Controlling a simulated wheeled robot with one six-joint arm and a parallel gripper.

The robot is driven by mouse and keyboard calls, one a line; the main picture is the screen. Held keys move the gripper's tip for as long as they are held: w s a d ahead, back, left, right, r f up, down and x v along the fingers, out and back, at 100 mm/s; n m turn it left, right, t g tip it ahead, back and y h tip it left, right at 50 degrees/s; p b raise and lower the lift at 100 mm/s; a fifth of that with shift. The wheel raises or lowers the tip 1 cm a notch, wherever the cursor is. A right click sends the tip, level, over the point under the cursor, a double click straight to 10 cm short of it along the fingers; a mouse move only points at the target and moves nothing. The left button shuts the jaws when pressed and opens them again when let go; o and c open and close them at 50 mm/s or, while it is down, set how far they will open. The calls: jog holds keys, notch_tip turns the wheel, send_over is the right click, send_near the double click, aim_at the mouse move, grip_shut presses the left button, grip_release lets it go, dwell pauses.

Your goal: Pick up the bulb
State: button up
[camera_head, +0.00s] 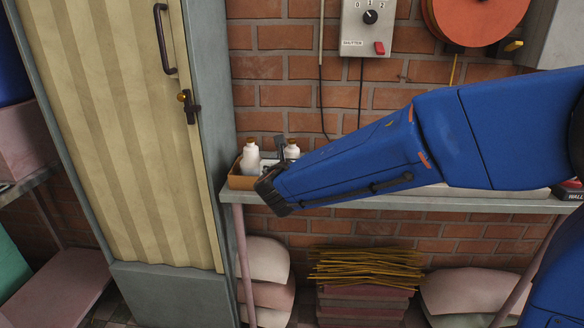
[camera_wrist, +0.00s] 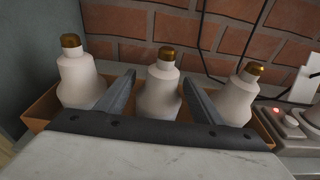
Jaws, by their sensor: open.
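Three white bulbs with brass caps stand upright in a row in an open brown box (camera_wrist: 38,107) in the wrist view: a left bulb (camera_wrist: 80,82), a middle bulb (camera_wrist: 158,88) and a right bulb (camera_wrist: 238,95). My gripper (camera_wrist: 158,78) is open, with one dark finger on each side of the middle bulb and gaps showing beside it. The gripper body hides the lower parts of the bulbs. In the head view, two bulbs show, one at the left (camera_head: 251,160) and one at the right (camera_head: 291,151); my arm covers much of the box (camera_head: 237,180).
The box stands on a narrow shelf (camera_head: 480,203) against a brick wall (camera_head: 280,66). A device with a red light (camera_wrist: 292,122) is right of the box. A cabinet post (camera_head: 208,100) is close on the left. Cables hang on the wall behind.

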jog(key=w, duration=0.4)
jog(key=shift+w+d+f, duration=0.2)
jog(key=shift+w+f, duration=0.05)
jog(key=shift+f, duration=0.15)
jog(key=c, duration=0.9)
